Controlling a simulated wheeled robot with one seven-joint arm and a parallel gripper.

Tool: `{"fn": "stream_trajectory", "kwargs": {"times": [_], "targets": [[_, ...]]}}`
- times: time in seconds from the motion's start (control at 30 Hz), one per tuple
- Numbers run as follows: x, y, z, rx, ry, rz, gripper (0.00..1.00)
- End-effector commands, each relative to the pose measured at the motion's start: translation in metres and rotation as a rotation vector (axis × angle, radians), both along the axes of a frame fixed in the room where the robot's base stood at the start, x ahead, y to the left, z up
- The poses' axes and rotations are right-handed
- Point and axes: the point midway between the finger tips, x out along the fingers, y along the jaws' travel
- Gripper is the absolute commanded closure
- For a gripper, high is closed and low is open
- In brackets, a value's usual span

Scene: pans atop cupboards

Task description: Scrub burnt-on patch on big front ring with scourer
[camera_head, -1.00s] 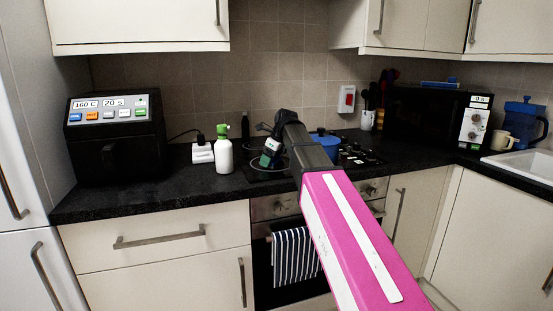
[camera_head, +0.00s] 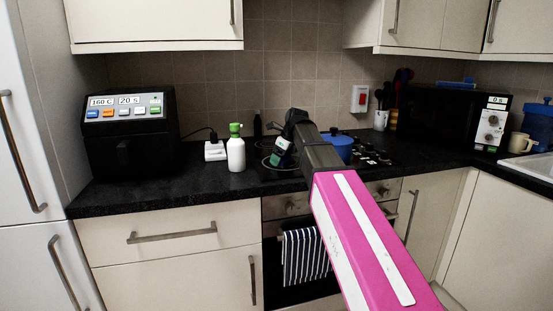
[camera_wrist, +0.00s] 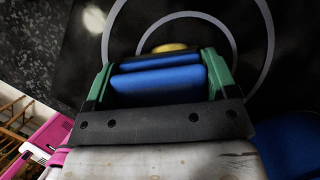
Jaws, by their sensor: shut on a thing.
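My gripper (camera_head: 281,155) is over the left side of the black hob, with its fingers pointing down. In the wrist view my gripper (camera_wrist: 158,72) shows green sides and blue pads, shut. A small yellow edge (camera_wrist: 170,47), apparently the scourer, shows just beyond the pads; the rest is hidden. The big ring (camera_wrist: 268,40) lies beneath as pale concentric arcs, with the gripper across it. I cannot tell whether the scourer touches the glass. No burnt-on patch can be made out; a pale blurred spot (camera_wrist: 94,18) outside the arc may be glare.
A blue pan (camera_head: 340,147) stands right of my gripper on the hob. A white bottle with a green cap (camera_head: 236,152) and a white socket box (camera_head: 215,151) stand left. A black air fryer (camera_head: 130,140) is further left. Worktop between fryer and bottle is mostly clear.

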Motion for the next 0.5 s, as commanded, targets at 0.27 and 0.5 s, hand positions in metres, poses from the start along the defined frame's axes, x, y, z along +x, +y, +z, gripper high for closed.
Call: {"fn": "stream_trajectory", "kwargs": {"times": [0.27,0.5], "targets": [[0.006,-0.02,-0.002,-0.001,0.0,0.0,0.43],[0.008,-0.029,-0.001,-0.001,0.002,-0.002,0.43]]}}
